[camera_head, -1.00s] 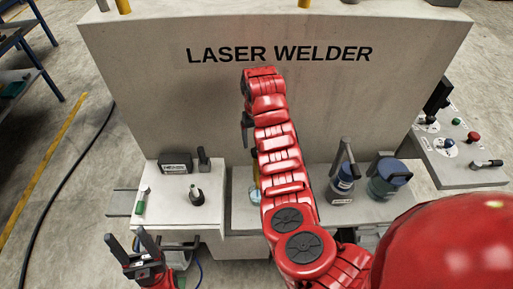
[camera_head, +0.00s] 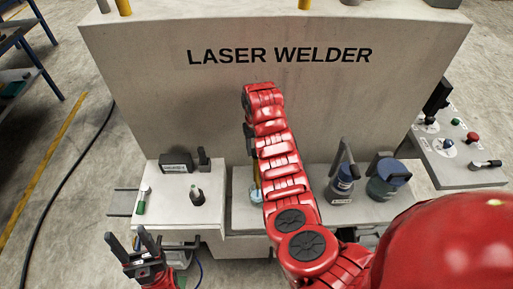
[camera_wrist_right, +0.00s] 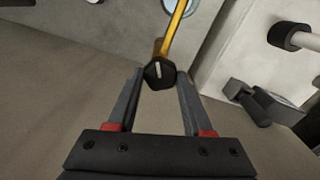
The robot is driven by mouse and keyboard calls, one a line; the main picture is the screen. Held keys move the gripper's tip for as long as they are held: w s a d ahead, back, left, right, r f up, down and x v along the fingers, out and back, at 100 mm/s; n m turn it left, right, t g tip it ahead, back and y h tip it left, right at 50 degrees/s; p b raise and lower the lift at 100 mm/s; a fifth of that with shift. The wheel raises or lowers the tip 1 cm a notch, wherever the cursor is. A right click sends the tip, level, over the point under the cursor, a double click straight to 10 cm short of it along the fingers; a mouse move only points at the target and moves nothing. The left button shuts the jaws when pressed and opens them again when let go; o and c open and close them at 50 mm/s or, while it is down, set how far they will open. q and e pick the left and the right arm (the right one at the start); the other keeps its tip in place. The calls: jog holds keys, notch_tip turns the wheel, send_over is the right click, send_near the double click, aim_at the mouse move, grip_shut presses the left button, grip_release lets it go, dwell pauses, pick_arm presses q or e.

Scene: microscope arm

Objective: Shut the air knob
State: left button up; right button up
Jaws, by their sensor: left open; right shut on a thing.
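A black knob (camera_wrist_right: 159,71) with a white mark on its face shows in the right wrist view, in front of a yellow rod (camera_wrist_right: 178,30). I take it to be the air knob. My right gripper (camera_wrist_right: 160,77) has its two fingertips on either side of the knob and is shut on it. In the head view my right arm hides the knob, and only a bit of yellow (camera_head: 257,187) shows beside the arm. My left gripper (camera_head: 131,240) is open and empty at the lower left, its fingers pointing up, apart from the bench.
The grey laser welder (camera_head: 280,105) stands behind. A control panel (camera_head: 453,163) is at far right.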

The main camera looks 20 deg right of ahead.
grip_shut()
